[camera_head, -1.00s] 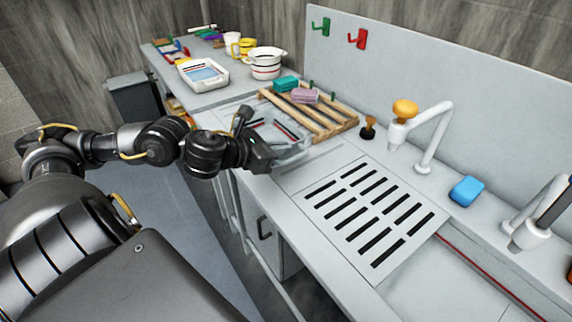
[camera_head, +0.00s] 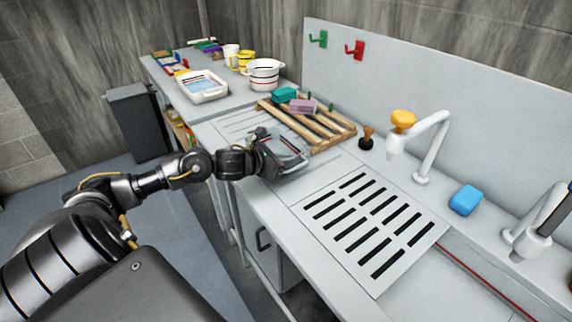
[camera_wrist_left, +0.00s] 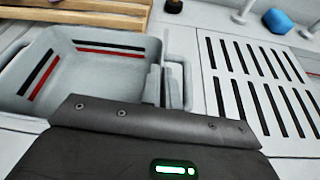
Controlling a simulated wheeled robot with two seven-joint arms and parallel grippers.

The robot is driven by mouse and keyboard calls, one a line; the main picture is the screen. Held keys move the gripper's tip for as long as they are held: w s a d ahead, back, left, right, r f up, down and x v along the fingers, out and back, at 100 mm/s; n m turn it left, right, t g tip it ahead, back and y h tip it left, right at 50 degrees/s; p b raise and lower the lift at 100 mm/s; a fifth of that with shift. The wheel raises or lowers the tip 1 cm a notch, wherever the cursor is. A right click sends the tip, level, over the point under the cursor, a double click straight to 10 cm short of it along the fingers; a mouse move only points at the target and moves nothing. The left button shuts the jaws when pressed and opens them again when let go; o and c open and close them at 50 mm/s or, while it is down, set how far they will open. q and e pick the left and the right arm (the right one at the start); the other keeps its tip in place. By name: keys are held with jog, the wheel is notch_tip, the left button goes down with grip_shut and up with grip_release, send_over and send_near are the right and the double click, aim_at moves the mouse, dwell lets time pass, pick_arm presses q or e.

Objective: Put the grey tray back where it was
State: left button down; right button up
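The grey tray (camera_head: 292,163) has red and black stripes on its inner walls. It is at the counter's front edge, between the wooden rack and the slotted drainer plate. My left gripper (camera_head: 268,150) is at the tray's near left side and hides part of it. In the left wrist view the tray (camera_wrist_left: 100,78) looks empty, and the two fingers (camera_wrist_left: 162,88) are close together at its right end, by the handle loop. They look shut on that end of the tray. I cannot tell whether the tray touches the counter. My right gripper is not in view.
The slotted drainer plate (camera_head: 318,218) is clear. A white basin (camera_head: 203,88) and a striped pot (camera_head: 264,72) stand farther back.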

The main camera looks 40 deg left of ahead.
pick_arm(q)
notch_tip(320, 180, down, 2)
jog(key=shift+f, duration=0.1)
jog(key=shift+f, duration=0.2)
jog(key=c, duration=1.6)
grip_release()
jog(key=shift+c, duration=0.2)
jog(key=shift+r, duration=0.1)
